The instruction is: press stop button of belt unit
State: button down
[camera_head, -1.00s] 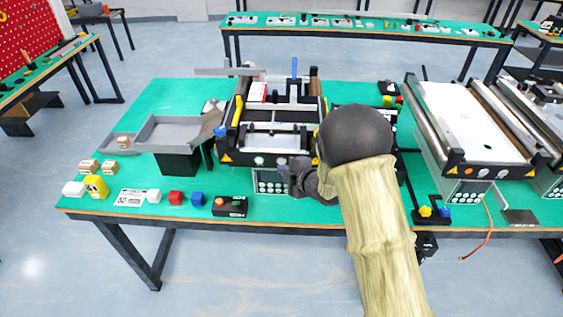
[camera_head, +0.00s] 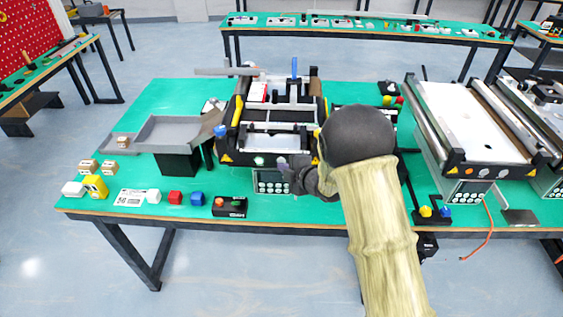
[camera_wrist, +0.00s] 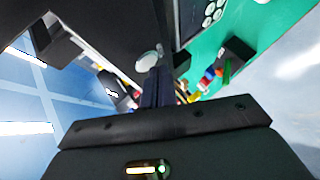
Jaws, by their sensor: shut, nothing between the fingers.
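The belt unit (camera_head: 232,158) stands in the middle of the green table, its front panel facing me. A pale round button (camera_head: 259,161) shows on the left of that panel. My gripper (camera_head: 284,163) is shut and empty, its tips at the panel just right of this button. In the wrist view a pale round button (camera_wrist: 147,61) lies just beyond the shut fingers (camera_wrist: 157,82). I cannot tell whether the tips touch it. Any button behind the gripper is hidden in the head view, and no label marking stop can be read.
A black box (camera_head: 229,207) with red and green buttons sits at the table's front edge. Small coloured blocks and a grey tray (camera_head: 172,130) are to the left. Another conveyor (camera_head: 480,120) stands to the right. Bare table lies between blocks and tray.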

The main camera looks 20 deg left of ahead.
jog(key=shift+w+a, duration=0.1)
jog(key=shift+w, duration=0.25)
dwell(0.5)
dwell(0.3)
jog(key=shift+s+d+b, duration=0.2)
jog(key=shift+s+b, duration=0.4)
jog(key=shift+s, duration=0.15)
jog(key=s+b, duration=0.1)
jog(key=s, duration=0.1)
jog(key=s+d+b, duration=0.1)
jog(key=s, duration=0.2)
jog(key=shift+d, duration=0.1)
dwell(0.7)
